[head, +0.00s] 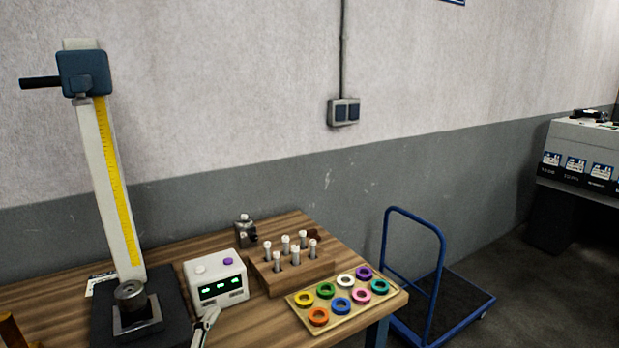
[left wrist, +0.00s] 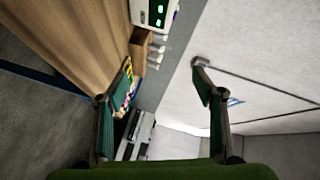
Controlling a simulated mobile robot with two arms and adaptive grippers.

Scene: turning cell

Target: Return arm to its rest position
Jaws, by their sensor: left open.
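My left gripper (left wrist: 164,66) shows in the left wrist view, its two green-padded fingers spread wide. It is open, with nothing between the fingers. That view is turned on its side, with the wooden table (left wrist: 75,28) at its upper left and the wall beyond the fingers. The gripper appears clear of the table's objects. In the head view I cannot make out the left gripper for certain; a small grey jointed piece (head: 206,326) shows at the bottom edge, in front of the display box. My right gripper is not in view.
The table (head: 262,328) holds a tall height gauge (head: 112,190), a white display box (head: 217,279), a wooden rack (head: 292,276) of metal pins and a tray (head: 304,299) of coloured rings. A blue trolley (head: 441,265) stands right of the table, with floor around it.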

